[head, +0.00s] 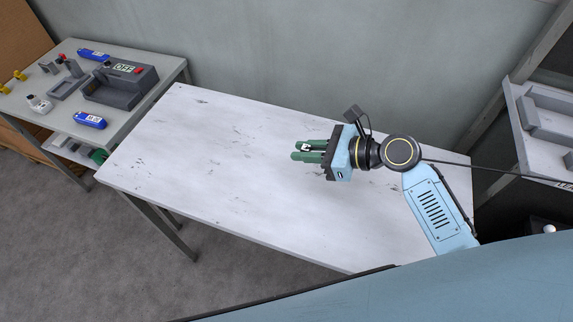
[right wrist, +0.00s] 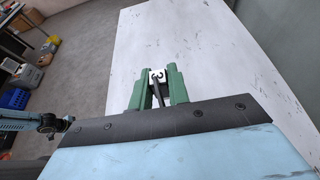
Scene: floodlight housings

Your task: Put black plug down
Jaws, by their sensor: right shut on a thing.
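My right gripper (head: 300,151) has green fingers and hangs over the white table, right of its middle. It is shut on a small black and white piece, which I take to be the black plug (head: 306,147). My left gripper is not in view.
The white table (head: 210,150) is bare around the gripper. A shelf with grey parts (head: 545,125) stands at right.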

